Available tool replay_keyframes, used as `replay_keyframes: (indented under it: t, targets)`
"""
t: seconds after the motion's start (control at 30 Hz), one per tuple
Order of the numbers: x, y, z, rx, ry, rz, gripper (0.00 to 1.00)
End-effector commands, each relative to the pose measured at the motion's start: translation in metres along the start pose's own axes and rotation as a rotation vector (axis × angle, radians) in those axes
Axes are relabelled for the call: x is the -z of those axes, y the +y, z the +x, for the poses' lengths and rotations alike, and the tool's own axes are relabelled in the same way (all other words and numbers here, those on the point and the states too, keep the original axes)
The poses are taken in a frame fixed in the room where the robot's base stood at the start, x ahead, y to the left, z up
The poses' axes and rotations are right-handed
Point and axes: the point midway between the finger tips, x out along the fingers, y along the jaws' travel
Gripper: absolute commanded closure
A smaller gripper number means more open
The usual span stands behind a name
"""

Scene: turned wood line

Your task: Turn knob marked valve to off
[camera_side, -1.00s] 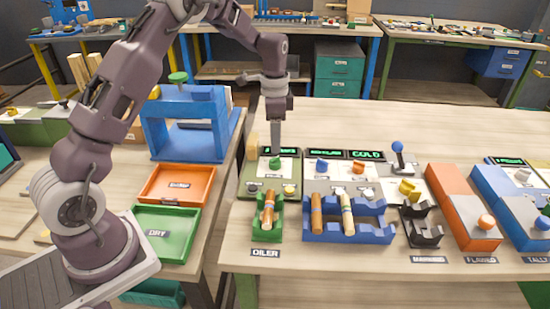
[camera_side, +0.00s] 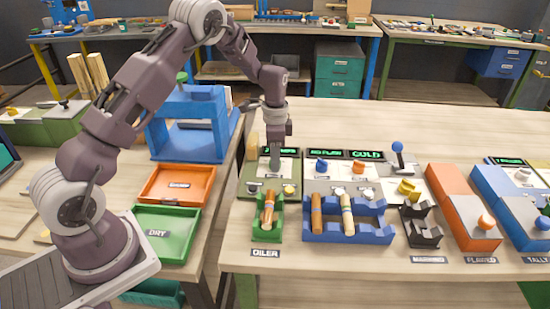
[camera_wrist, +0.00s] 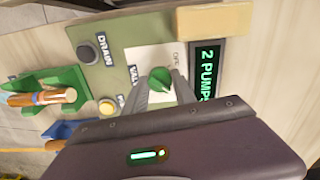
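The valve knob (camera_wrist: 160,80) is green and round, on a white plate of the green oiler panel (camera_wrist: 130,32). The valve label (camera_wrist: 133,76) is partly covered by a finger. My gripper (camera_wrist: 161,84) is down at the knob, with a grey finger on each side of it. I cannot tell whether the fingers touch the knob. In the side view my gripper (camera_side: 275,166) points straight down and hides the knob. The small lettering by the knob is too unclear to read fully. The panel's display (camera_wrist: 207,75) shows "2 PUMPS".
A dark drain knob (camera_wrist: 90,54) and a yellow button (camera_wrist: 107,107) sit on the same panel. A green cradle (camera_side: 268,228) holds a turned wood piece in front. A blue rack (camera_side: 375,235) stands to the right. The blue press frame (camera_side: 190,105) stands to the left.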

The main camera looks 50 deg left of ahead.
Motion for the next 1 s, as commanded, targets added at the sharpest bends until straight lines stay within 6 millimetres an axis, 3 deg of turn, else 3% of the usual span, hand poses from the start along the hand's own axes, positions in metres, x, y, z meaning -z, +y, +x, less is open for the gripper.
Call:
replay_keyframes:
  t: [0.47, 1.0]
  targets:
    - [0.0002, -0.0001, -0.0007, 0.0, 0.001, -0.111, 1.0]
    - [0.0005, -0.0002, -0.001, 0.001, 0.001, -0.601, 1.0]
